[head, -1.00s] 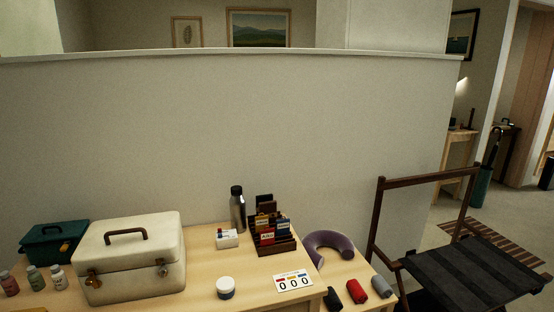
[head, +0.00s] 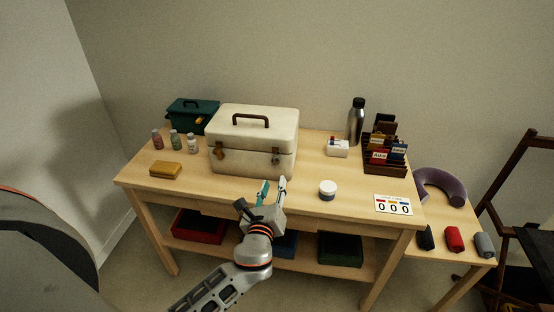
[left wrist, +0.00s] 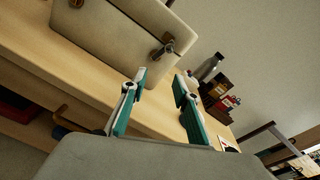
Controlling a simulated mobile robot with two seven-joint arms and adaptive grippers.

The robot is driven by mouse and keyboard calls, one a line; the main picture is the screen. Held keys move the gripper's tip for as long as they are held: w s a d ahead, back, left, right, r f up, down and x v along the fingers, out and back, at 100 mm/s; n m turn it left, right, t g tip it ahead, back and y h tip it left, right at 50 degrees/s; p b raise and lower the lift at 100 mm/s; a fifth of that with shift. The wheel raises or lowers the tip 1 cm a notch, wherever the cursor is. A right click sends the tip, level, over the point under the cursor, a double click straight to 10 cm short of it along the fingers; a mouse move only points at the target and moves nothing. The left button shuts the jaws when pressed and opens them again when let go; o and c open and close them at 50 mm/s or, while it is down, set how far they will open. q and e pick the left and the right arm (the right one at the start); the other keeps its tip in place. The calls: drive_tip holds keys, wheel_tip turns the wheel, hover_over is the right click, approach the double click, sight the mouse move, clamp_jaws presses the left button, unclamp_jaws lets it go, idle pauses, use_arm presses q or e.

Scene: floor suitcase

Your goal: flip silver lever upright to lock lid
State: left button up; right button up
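The cream case (head: 240,158) stands on the wooden table with its lid (head: 280,120) down and a brown handle on top. Its front has a brownish left latch (head: 218,154) and a right latch (head: 276,159). The right latch, with a grey metal lever, also shows in the left wrist view (left wrist: 168,45); I cannot tell whether the lever is fully upright. My left gripper (head: 273,184) is open and empty, in front of the case and below the right latch, apart from it. Its two fingers also show spread in the left wrist view (left wrist: 161,80). My right gripper is out of view.
A white jar (head: 327,190) stands right of my gripper, a yellow block (head: 165,170) left. Small bottles (head: 175,140) and a green box (head: 190,115) are beside the case. A steel flask (head: 356,122) and card rack (head: 385,155) stand right. The front table edge is close below the gripper.

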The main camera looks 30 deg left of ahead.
sight(276, 160)
use_arm(q)
drive_tip(key=shift+m+t+y, duration=0.4)
drive_tip(key=shift+m, duration=0.5)
drive_tip(key=shift+w+a+r, duration=0.55)
drive_tip(key=shift+w, duration=0.9)
drive_tip(key=shift+w+a+r, duration=0.5)
drive_tip(key=shift+w+a, duration=0.1)
drive_tip(key=shift+w, duration=0.85)
drive_tip(key=shift+w+a+r, duration=0.55)
drive_tip(key=shift+w, duration=0.9)
